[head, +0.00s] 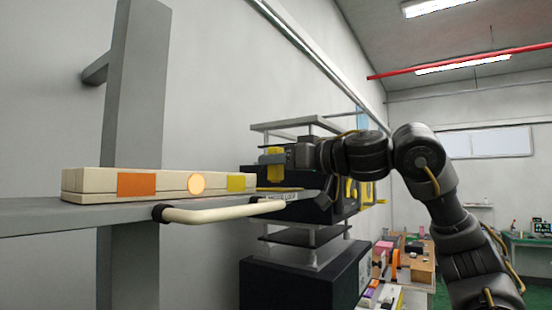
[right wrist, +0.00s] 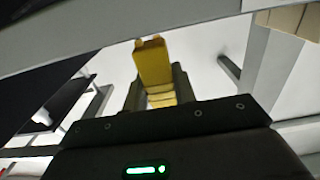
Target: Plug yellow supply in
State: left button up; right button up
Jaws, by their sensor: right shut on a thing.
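My right gripper (head: 272,157) reaches in from the right and is shut on a yellow block-like plug (head: 276,172), which I take to be the yellow supply. In the right wrist view the yellow plug (right wrist: 152,65) stands up between the dark jaws, with two short prongs at its far end. A long cream strip (head: 130,181) lies on a grey shelf to the left of the gripper. Its front carries an orange square (head: 136,185), a glowing round light (head: 196,184) and a yellow square (head: 236,183). The plug is apart from the strip. My left gripper is out of view.
A cream rail (head: 220,214) with a dark end runs along the front of the grey shelf (head: 50,220). A grey post (head: 137,80) stands behind the strip. Dark stacked units (head: 285,280) stand beyond my gripper. A cluttered bench (head: 405,265) is at lower right.

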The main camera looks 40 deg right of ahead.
jog(key=shift+f, duration=0.45)
jog(key=o, duration=1.1)
jog(key=shift+c, duration=0.2)
jog(key=shift+s+d+f+b, duration=0.1)
jog(key=shift+s+b, duration=0.2)
jog(key=shift+b, duration=0.15)
jog(key=b+v, duration=0.3)
jog(key=v, duration=0.7)
jog(key=shift+s, duration=0.1)
